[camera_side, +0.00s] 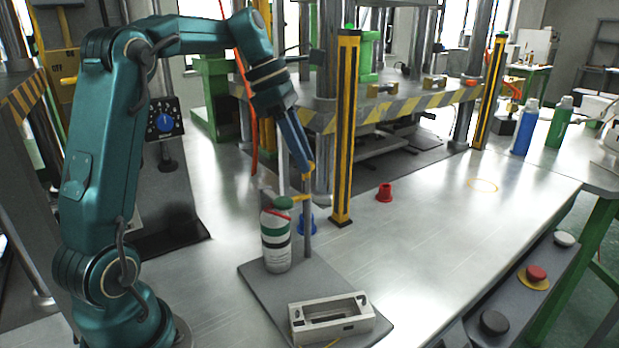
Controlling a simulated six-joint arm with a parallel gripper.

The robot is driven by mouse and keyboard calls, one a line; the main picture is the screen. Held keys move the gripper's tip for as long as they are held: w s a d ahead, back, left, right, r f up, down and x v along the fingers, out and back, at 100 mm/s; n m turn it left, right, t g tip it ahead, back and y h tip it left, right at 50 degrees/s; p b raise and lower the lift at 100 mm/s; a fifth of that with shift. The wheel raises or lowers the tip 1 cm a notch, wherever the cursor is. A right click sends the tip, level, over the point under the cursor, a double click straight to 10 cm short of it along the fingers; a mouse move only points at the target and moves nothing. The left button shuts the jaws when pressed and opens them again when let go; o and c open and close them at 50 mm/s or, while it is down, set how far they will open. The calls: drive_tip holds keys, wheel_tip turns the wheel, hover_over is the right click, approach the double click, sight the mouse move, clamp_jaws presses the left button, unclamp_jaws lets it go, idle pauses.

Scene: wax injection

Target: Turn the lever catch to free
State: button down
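My gripper (308,168) reaches down from the upper middle, its narrow blue fingers ending at the top of a thin grey post. A small yellow-orange part shows at the fingertips; I cannot tell whether it is gripped or only touched. A yellow arm (301,198) sticks out from the post (308,230) to the left, above a white and green spray can (276,240); it may be the lever catch, but its setting is too small to read. The can stands upright on a grey base plate (255,272) beside the post. The fingers look close together, but their gap is not clear.
A white frame-shaped block (331,318) lies on the plate's front. A yellow-black pillar (344,130) stands just right of my gripper. The bench is clear at right, around a yellow ring (483,179).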

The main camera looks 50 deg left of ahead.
drive_tip(key=shift+m, duration=0.3)
drive_tip(key=m+g, duration=0.1)
drive_tip(key=m, duration=0.2)
drive_tip(key=shift+w+a+h, duration=0.1)
drive_tip(key=shift+w+h, duration=0.05)
drive_tip(key=shift+h, duration=0.15)
drive_tip(key=shift+w+m+g, duration=0.1)
drive_tip(key=shift+m+g, duration=0.7)
drive_tip(key=shift+m, duration=0.9)
drive_tip(key=shift+m+h, duration=0.3)
drive_tip(key=c, duration=0.6)
unclamp_jaws()
